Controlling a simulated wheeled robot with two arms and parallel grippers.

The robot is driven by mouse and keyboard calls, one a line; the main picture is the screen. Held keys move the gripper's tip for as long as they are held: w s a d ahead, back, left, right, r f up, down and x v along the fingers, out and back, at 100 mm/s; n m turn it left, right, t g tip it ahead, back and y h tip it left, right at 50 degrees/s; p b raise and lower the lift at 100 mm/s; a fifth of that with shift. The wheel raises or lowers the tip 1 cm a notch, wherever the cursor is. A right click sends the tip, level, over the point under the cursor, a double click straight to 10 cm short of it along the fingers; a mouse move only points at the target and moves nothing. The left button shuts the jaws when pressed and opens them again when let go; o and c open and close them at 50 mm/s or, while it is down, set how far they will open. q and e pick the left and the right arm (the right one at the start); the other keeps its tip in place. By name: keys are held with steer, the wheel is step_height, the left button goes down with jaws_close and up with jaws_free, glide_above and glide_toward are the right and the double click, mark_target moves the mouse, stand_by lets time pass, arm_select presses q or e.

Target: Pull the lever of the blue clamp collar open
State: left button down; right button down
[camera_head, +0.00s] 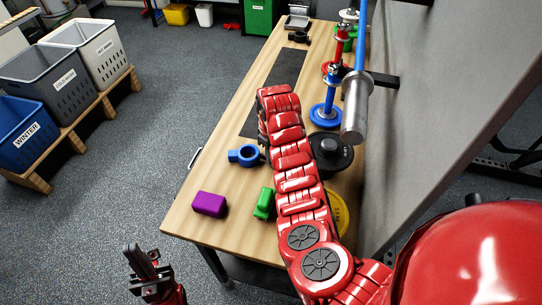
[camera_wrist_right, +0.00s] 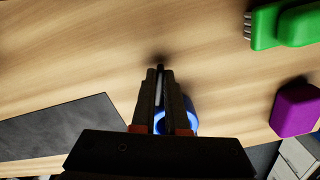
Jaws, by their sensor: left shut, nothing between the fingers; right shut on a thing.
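The blue clamp collar (camera_head: 246,155) lies on the wooden bench, its ring facing up. In the right wrist view its blue ring (camera_wrist_right: 191,122) shows beside and partly behind my right gripper (camera_wrist_right: 160,70). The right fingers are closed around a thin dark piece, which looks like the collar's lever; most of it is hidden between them. In the head view my red right arm covers most of that gripper. How far the lever is swung cannot be told. My left gripper (camera_head: 141,257) is shut and empty, low in front of the bench's near left corner, away from the collar.
A purple block (camera_head: 209,204) and a green brush-like block (camera_head: 265,204) lie near the collar. A black weight plate (camera_head: 343,157), a blue disc (camera_head: 325,116) and a steel-ended bar (camera_head: 356,105) stand to the right. A dark mat (camera_head: 284,72) lies farther back. Crates stand left.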

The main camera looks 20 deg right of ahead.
steer(key=shift+w+d+f+n+b, duration=0.2)
steer(key=shift+n+b, duration=0.3)
steer(key=shift+b, duration=0.4)
steer(key=shift+d+n+b, duration=0.1)
steer(key=shift+n+b, duration=0.2)
steer(key=shift+b, duration=0.05)
steer(key=shift+w+d+r+n+b, duration=0.1)
steer(key=shift+n+b, duration=0.2)
steer(key=shift+n, duration=0.3)
steer(key=shift+w+d+n+b, duration=0.15)
steer(key=shift+w+n+b, duration=0.1)
steer(key=shift+n, duration=0.5)
steer(key=shift+w+d+n+b, duration=0.1)
steer(key=shift+w+n+b, duration=0.1)
steer(key=shift+n, duration=0.55)
steer(key=shift+r, duration=0.1)
steer(key=c, duration=0.9)
jaws_free()
